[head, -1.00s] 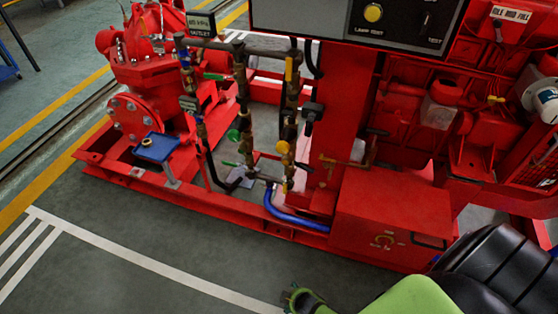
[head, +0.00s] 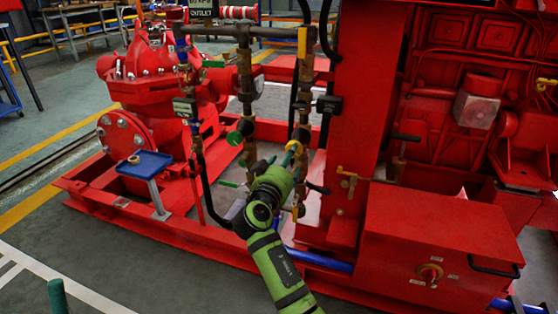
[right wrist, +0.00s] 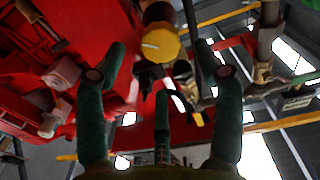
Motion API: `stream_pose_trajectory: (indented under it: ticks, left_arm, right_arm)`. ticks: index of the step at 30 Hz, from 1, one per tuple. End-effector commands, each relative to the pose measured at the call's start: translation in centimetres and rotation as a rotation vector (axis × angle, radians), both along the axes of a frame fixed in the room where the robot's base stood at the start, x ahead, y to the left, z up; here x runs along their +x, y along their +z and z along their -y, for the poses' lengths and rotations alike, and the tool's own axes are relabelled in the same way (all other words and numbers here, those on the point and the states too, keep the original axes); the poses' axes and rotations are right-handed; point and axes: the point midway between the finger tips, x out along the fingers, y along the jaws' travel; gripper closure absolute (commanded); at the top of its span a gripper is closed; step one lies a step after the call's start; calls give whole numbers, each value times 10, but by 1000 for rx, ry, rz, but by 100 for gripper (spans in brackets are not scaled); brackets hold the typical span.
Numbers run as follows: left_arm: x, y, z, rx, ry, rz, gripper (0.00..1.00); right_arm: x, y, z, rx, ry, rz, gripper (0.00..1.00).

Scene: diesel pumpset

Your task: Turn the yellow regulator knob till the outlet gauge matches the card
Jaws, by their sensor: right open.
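The yellow regulator knob (right wrist: 160,43) shows in the right wrist view, ahead of and between my spread fingers. My right gripper (right wrist: 160,80) is open, and I see no finger closed on the knob. In the head view the right gripper (head: 284,160) is at the pipework, largely covering the knob. A dark green finger (head: 57,297), probably my left gripper's, shows at the lower left edge.
A blue tray (head: 145,163) holding a small ring is farther left. A red box (head: 430,240) with a handle is at lower right. The floor in front is clear.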

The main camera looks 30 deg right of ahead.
Motion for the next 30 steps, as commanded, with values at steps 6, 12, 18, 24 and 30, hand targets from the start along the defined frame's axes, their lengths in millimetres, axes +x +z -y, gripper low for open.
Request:
stream_pose_trajectory:
  ticks: [6,12,18,24,30]
  left_arm:
    - [-3,-3,-5,-25,3,41,46]
    - [-6,-5,-10,-45,4,75,46]
    - [-7,-4,-11,-49,4,83,46]
    - [-7,-4,-11,-49,4,82,46]
    - [-7,-4,-11,-49,4,82,46]
  right_arm:
    - [23,0,27,-3,0,-2,32]
    - [38,-1,43,-2,3,-3,32]
    - [41,0,48,-1,3,-5,32]
    - [41,0,47,-1,4,-5,52]
    - [41,0,47,-1,4,-5,89]
